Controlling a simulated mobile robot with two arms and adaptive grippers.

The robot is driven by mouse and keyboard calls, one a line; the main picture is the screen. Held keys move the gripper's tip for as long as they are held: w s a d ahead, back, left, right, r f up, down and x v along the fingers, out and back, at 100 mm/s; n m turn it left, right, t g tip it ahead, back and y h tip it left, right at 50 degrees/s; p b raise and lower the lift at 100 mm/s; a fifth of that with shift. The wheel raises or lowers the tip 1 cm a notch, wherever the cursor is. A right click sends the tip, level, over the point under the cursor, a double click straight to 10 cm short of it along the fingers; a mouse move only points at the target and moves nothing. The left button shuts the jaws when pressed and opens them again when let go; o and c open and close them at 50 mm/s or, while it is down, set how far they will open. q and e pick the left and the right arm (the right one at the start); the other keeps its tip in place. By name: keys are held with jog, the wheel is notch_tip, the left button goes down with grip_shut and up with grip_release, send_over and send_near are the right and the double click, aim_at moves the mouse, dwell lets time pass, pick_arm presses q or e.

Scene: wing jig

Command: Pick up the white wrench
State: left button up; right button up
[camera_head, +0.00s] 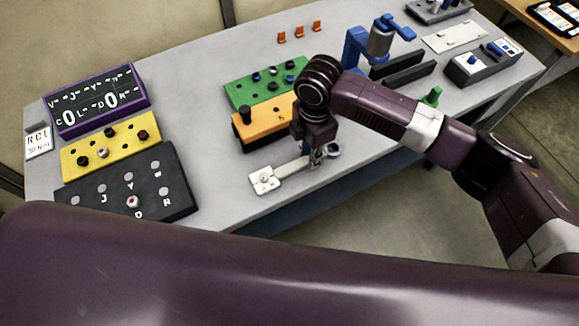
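The white wrench (291,169) lies near the front edge of the grey table. It has a block-like white end (264,180) at its left and a round grey end (332,151) at its right. My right gripper (317,160) points down over the wrench, close to the round end. Its fingers are at the wrench and hide part of it. They are small and dark, so I cannot tell whether they are shut on it. My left gripper is not in view.
An orange block (268,119) and a green board (254,88) stand behind the wrench. Black (101,207) and yellow (120,140) panels and a purple-framed display (94,101) are at the left. A blue fixture (355,45) stands behind my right arm. Bare table (215,165) lies left of the wrench.

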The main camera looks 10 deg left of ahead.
grip_shut()
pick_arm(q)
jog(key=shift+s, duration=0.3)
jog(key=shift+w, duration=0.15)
pick_arm(e)
jog(key=shift+r, duration=0.15)
jog(key=shift+w+r, duration=0.1)
jog(key=shift+r, duration=0.3)
notch_tip(320, 180, up, 18)
jog(key=b, duration=0.3)
jog(key=s+d+f+m, duration=0.2)
jog(key=s+d+m, duration=0.3)
jog(key=d+m, duration=0.65)
jog(key=s+d+f+m, duration=0.2)
jog(key=s+d+m, duration=0.2)
jog(key=d+m, duration=0.75)
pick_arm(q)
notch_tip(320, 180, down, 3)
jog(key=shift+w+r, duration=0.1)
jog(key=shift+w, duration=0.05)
pick_arm(e)
jog(key=w+a+n, duration=0.2)
jog(key=a+n, duration=0.1)
jog(key=a, duration=0.5)
jog(key=w+a+n, duration=0.3)
jog(key=a, duration=0.6)
jog(key=shift+w+r+n, duration=0.3)
jog(key=shift+w+r, duration=0.05)
jog(key=shift+r, duration=0.1)
